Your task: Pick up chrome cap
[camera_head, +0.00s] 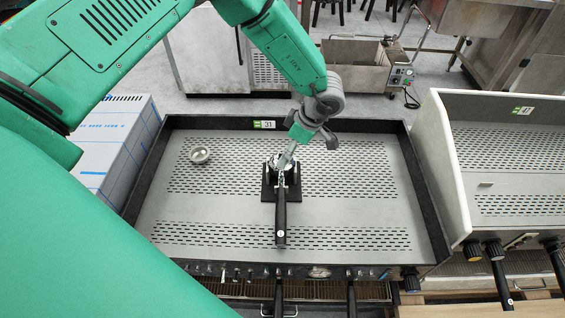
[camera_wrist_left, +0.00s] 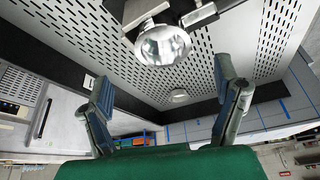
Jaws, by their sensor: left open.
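A small round chrome piece, which looks like the chrome cap (camera_head: 200,155), lies on the perforated steel top left of centre. It also shows small in the left wrist view (camera_wrist_left: 179,96), between the fingers but farther off. A chrome-headed tool with a long black handle (camera_head: 281,220) rests on a black stand (camera_head: 267,188) at the middle. Its shiny round head (camera_wrist_left: 162,44) shows large in the left wrist view. My left gripper (camera_head: 311,148) is open above the stand, right of the cap and apart from it. Its open fingers (camera_wrist_left: 164,82) show empty. My right gripper is not seen.
The steel top (camera_head: 340,205) has a raised dark rim (camera_head: 425,190) on its back and sides. A second, white-sided unit (camera_head: 452,170) stands to the right. A box with blue lines (camera_head: 115,140) stands at the left. The top is clear around the cap.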

